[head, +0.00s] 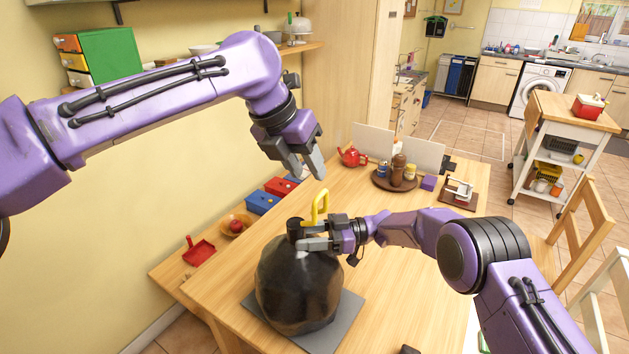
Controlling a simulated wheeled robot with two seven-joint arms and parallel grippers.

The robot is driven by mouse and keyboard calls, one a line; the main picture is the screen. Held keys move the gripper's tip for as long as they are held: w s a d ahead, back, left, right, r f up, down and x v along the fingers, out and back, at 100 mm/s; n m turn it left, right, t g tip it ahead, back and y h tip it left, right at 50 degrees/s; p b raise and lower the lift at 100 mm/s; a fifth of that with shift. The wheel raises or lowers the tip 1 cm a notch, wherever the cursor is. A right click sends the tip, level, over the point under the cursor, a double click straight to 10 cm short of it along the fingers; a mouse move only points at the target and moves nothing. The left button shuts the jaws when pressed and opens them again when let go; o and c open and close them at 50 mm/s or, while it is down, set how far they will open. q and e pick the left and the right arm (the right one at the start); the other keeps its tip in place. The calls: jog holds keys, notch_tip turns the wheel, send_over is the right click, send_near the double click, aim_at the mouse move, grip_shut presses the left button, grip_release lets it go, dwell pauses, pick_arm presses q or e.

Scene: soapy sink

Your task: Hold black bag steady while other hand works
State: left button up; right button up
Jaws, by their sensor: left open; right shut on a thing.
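The black bag (297,290) is a full, round, shiny dark sack standing upright on a grey mat (343,322) on the wooden table. My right gripper (302,235) comes in from the right and is shut at the bag's gathered neck, its fingers across the top. A yellow loop-shaped handle (320,205) stands up just behind the fingers; what it is fixed to is hidden. My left gripper (305,175) is open and empty, pointing down in the air above and beyond the bag, apart from it.
On the table (410,275) stand a red teapot (352,156), a brown round tray (381,181) with jars, and a purple block (429,183). A red dustpan (197,251), a bowl (236,228) with a red fruit, and blue and red boxes line the left side. The table's right part is clear.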

pick_arm(q)
jog(key=v, duration=0.6)
jog(key=shift+r, duration=0.2)
jog(key=shift+a, duration=0.1)
pick_arm(e)
jog(key=o, duration=0.9)
jog(key=d, duration=1.2)
jog(key=shift+w, duration=0.35)
